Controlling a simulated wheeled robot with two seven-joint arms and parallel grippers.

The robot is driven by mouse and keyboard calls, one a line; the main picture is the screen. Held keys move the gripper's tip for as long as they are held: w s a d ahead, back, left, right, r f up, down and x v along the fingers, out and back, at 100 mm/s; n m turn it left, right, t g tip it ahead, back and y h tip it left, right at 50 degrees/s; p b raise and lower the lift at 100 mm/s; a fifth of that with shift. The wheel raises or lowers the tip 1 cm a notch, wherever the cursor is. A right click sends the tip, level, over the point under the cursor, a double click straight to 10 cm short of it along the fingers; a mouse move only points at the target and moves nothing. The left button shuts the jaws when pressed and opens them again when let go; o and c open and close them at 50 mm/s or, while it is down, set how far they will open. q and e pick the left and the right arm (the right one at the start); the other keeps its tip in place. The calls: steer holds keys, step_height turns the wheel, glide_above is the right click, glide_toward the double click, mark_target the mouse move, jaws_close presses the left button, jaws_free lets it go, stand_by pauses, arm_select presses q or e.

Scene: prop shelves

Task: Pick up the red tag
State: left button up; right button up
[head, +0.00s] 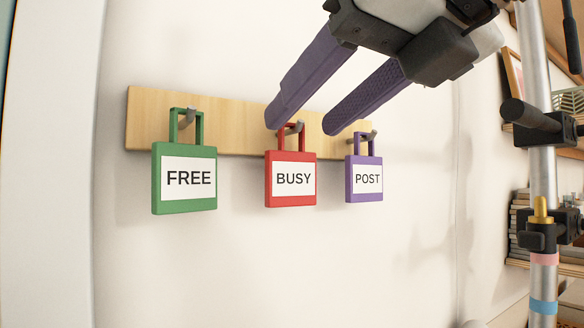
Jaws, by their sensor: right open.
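The red tag (291,201), with a white label reading BUSY, hangs by its loop from the middle hook of a wooden board (236,137). My right gripper (305,126) comes in from the top right with two long purple fingers. It is open, and its fingertips are near the top of the red tag's loop, one to its left and one to its right. The left fingertip overlaps the top left of the loop in the picture and hides part of it. I cannot tell whether it touches. My left gripper is not in view.
A green tag (185,206) reading FREE hangs to the left, and a purple tag (364,196) reading POST hangs close on the right. A metal pole (541,180) with clamps stands at the right, before shelves with books. The wall below the tags is clear.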

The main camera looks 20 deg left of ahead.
mark_target(304, 122)
steer(key=x, duration=0.3)
steer(key=shift+w, duration=0.1)
jaws_close()
